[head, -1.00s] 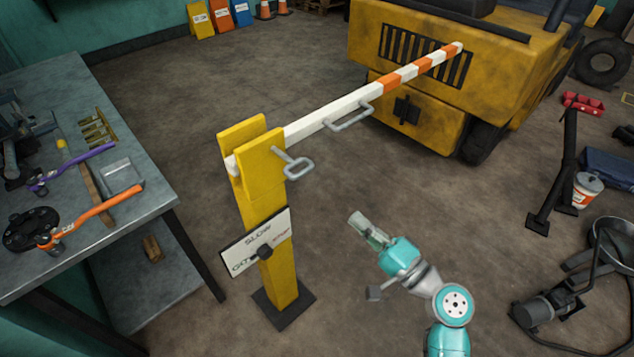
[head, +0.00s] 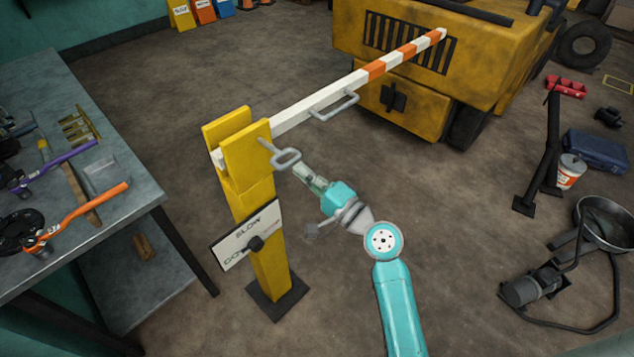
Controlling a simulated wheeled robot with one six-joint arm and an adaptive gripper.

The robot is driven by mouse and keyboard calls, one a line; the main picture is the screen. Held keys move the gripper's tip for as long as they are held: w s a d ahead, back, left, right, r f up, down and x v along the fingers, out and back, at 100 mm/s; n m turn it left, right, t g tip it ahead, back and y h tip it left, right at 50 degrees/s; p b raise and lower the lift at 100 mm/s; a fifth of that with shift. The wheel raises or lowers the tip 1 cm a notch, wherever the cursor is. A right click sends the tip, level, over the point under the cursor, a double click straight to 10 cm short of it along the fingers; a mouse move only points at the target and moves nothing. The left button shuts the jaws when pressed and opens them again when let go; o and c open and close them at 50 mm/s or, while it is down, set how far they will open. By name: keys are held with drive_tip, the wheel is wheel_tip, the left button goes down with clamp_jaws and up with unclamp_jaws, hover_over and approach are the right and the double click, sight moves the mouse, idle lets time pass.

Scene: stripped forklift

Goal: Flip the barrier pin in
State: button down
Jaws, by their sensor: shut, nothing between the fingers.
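The barrier pin (head: 285,157) is a grey rod with a loop handle. It sticks out of the right face of the yellow barrier post (head: 258,215), near the top. The white and orange barrier arm (head: 340,93) lies in the post's fork and slants up to the right. A grey handle (head: 336,106) is fixed along the arm's side. My gripper (head: 299,170) is close beside the pin's loop, just to its lower right. It is shut and empty. I cannot tell whether its tip touches the loop.
A workbench (head: 125,180) with tools stands at the left. A sign board (head: 247,236) with a dark knob is on the post. The yellow forklift (head: 450,60) stands behind the barrier arm. A stand (head: 540,160) and a round pan (head: 603,222) are at the right.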

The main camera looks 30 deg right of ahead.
sight(282, 157)
drive_tip(key=shift+w+a, duration=0.15)
drive_tip(key=shift+w, duration=0.2)
drive_tip(key=x, duration=0.4)
drive_tip(key=f+x, duration=0.1)
drive_tip(key=x, duration=0.1)
drive_tip(key=shift+w, duration=0.5)
